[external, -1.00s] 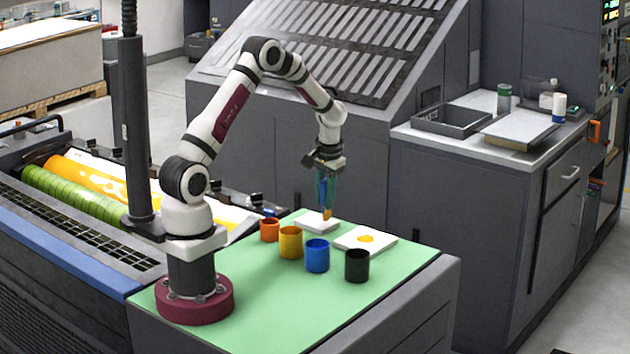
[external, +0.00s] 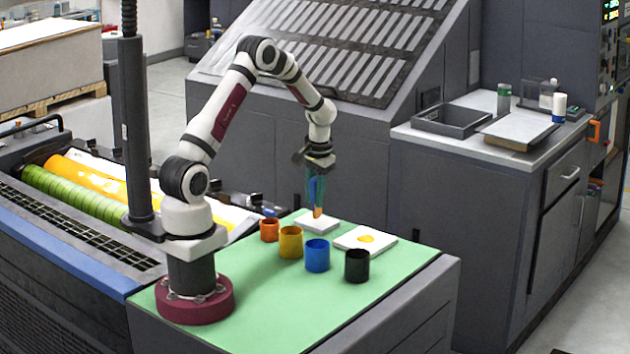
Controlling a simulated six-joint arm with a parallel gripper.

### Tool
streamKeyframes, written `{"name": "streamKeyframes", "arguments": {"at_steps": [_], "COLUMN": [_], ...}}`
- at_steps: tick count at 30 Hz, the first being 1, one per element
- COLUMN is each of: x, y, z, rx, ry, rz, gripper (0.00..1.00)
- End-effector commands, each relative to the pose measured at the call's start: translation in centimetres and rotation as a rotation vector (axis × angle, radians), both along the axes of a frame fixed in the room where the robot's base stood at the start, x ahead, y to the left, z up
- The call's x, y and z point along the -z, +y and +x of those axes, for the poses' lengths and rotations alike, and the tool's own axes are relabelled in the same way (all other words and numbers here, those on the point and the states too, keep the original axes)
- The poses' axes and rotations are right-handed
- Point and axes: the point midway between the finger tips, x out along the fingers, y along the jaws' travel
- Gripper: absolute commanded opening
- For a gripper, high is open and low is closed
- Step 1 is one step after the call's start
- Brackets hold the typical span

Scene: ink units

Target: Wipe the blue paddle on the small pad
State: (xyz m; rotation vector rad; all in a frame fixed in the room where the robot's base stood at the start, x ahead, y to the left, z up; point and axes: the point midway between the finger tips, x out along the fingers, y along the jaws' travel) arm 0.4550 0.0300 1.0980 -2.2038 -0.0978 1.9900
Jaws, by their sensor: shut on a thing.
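My gripper (external: 317,180) is shut on a paddle (external: 317,193), which shows blue between the fingers with an orange-brown lower end. The paddle points down over the small white pad (external: 307,222), its tip at or just above the pad's surface; I cannot tell whether it touches. A second, larger white pad (external: 383,245) with a yellow-orange spot on it lies to the right.
Four pots stand in front of the pads: orange (external: 269,230), yellow (external: 291,242), blue (external: 317,256) and black (external: 357,266). They stand on the green mat (external: 290,300), whose front part is clear. A grey side cabinet (external: 470,190) stands at the right.

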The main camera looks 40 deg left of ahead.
Motion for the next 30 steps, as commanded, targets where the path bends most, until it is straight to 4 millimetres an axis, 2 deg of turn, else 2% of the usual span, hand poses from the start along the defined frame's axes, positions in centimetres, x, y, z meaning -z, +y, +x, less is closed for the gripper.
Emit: {"name": "streamKeyframes", "arguments": {"at_steps": [17, 30], "x": [0.2, 0.1], "y": [3.3, 0.8], "z": [0.1, 0.0], "rx": [0.000, 0.002], "ry": [0.000, 0.000], "rz": [0.000, 0.000], "gripper": [0.00, 0.00]}}
